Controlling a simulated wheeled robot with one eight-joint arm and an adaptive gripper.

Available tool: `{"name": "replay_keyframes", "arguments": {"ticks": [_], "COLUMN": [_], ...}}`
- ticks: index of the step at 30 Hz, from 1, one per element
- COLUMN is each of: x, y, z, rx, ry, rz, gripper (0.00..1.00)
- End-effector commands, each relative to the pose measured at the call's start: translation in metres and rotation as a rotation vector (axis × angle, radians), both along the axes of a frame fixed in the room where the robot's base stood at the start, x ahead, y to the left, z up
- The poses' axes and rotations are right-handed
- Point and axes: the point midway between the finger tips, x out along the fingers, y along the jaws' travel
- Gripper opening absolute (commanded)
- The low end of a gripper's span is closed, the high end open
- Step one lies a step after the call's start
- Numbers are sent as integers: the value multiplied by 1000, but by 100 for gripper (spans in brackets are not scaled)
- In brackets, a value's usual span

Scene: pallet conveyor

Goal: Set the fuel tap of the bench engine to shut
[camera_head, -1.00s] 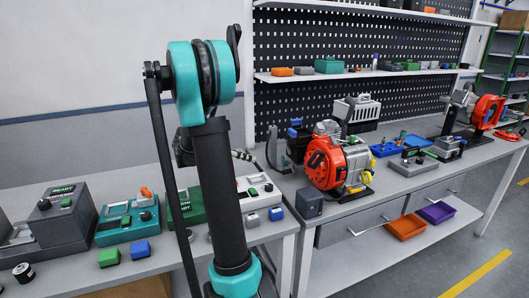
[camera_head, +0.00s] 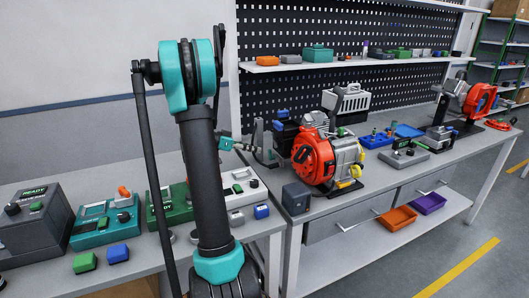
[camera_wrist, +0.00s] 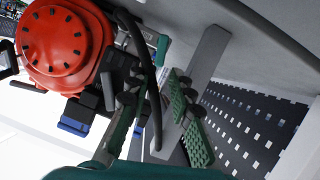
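The bench engine (camera_head: 318,160), with a red-orange starter cover and a grey body, stands on the right bench. Its red cover (camera_wrist: 68,45) fills the upper left of the wrist view. My gripper (camera_head: 262,152) is at the engine's left side, partly hidden behind my arm in the head view. In the wrist view, my gripper (camera_wrist: 158,88) shows green-padded fingers apart, with nothing clearly held. A black curved hose or lever shows between the fingers and the engine. I cannot make out the fuel tap or its setting.
A second red engine (camera_head: 482,99) stands farther along the bench. A dark box (camera_head: 296,197) sits at the near bench edge. A perforated panel (camera_head: 290,95) and a shelf (camera_head: 350,62) rise behind. The left bench holds several devices, including a teal one (camera_head: 104,224).

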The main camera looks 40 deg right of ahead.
Motion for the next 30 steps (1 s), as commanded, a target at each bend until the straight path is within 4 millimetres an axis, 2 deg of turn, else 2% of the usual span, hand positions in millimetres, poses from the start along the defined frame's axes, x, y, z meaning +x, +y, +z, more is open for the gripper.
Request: {"name": "replay_keyframes", "arguments": {"ticks": [3,9,22,27,30], "x": [-9,-17,-20,-20,-20], "y": [-19,-41,-48,-48,-48], "z": [-9,-18,-21,-21,-21], "rx": [1,0,0,0,0], "ry": [1,0,0,0,0], "rz": [-2,-1,1,1,1], "gripper": [22,22,22,2,0]}}
